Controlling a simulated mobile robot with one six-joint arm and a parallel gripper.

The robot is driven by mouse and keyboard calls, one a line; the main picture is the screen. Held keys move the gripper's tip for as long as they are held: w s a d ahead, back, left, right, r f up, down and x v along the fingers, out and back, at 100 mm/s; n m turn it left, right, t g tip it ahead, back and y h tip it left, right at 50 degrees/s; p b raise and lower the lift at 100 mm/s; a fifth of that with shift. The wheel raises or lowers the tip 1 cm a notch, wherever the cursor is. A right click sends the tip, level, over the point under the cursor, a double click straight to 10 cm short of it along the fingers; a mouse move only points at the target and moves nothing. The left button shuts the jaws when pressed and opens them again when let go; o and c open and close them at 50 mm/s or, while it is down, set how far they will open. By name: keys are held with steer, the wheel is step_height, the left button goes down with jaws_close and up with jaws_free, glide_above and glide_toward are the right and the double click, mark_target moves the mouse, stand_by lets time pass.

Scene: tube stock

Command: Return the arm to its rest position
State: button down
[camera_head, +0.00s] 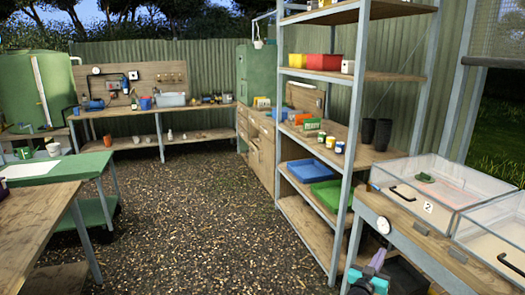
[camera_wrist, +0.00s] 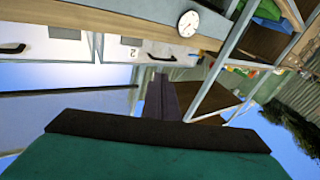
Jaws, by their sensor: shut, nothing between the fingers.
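My gripper (camera_head: 377,260) shows at the bottom of the head view, right of centre, with teal and dark parts. It is beside the front of the wooden bench (camera_head: 400,230) that carries clear boxes. In the wrist view my gripper (camera_wrist: 160,80) has its dark fingers together, with nothing between them. The wrist view is rolled over, so the bench and boxes show at its top. Most of the arm is out of view.
A metal shelf rack (camera_head: 345,130) with coloured trays stands close to my gripper. A clear box (camera_head: 470,190) marked 2 and a round white dial (camera_head: 384,225) are on the bench. A green table (camera_head: 70,170) stands at left. The gravel floor (camera_head: 190,225) between is clear.

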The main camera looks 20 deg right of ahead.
steer(key=w+a+f+n+t+y, duration=0.25)
steer(key=w+a+f+y, duration=0.3)
steer(key=a+f, duration=0.4)
steer(key=w+a+f+n+t+y, duration=0.1)
steer(key=w+a+f+n+y, duration=0.45)
steer(key=a, duration=0.75)
steer(key=s+a+f+n+g+y, duration=0.1)
steer(key=s+a+f+g+y, duration=0.1)
steer(key=a+f, duration=0.7)
steer(key=s+a+f+n+g+y, duration=0.2)
steer(key=a+f+y, duration=0.1)
steer(key=a+f, duration=0.6)
steer(key=s+a+f+n+g+y, duration=0.1)
steer(key=s+a+f+g, duration=0.4)
steer(key=s, duration=0.3)
steer(key=s+a+f+g+y, duration=0.1)
steer(key=s+a+f+g, duration=0.1)
steer(key=s+a+f, duration=0.5)
steer(key=s+d+r+m+g, duration=0.1)
steer(key=s+g, duration=0.3)
steer(key=s, duration=0.5)
steer(key=s+d+r+g+h, duration=0.1)
steer(key=s+g, duration=0.3)
steer(key=s, duration=0.5)
steer(key=shift+s+d+r+m, duration=0.15)
steer(key=shift+d+r+m, duration=0.25)
steer(key=shift+d+r, duration=0.25)
